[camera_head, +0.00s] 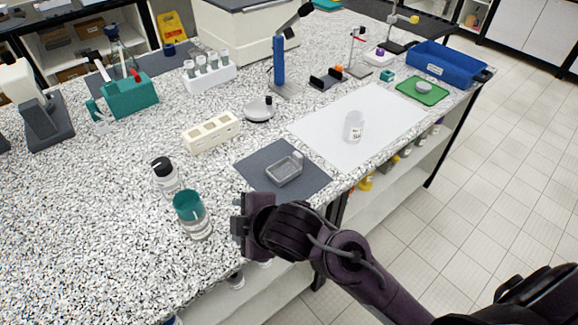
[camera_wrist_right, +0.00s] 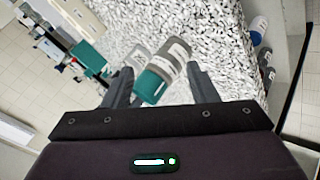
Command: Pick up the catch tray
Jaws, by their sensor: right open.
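The catch tray, a small grey rectangular tray (camera_head: 284,169) with raised walls and a small tab at one corner, sits on a dark grey mat (camera_head: 312,183) near the bench's front edge. My right gripper (camera_head: 238,214) is at the front edge, nearer to me and left of the tray, with its fingers pointing left. It is open in the right wrist view (camera_wrist_right: 160,70), with nothing held. A teal-lidded jar (camera_head: 193,218) stands just beyond its fingertips and appears between them in the wrist view (camera_wrist_right: 155,80). The tray is not visible there. My left gripper is out of view.
A black-capped bottle (camera_head: 165,176) stands behind the jar. A cream block with wells (camera_head: 211,132) and a white dish (camera_head: 259,109) lie behind the mat. A white sheet (camera_head: 385,118) holding a labelled beaker (camera_head: 353,127) lies to the right. Speckled bench around the mat is partly free.

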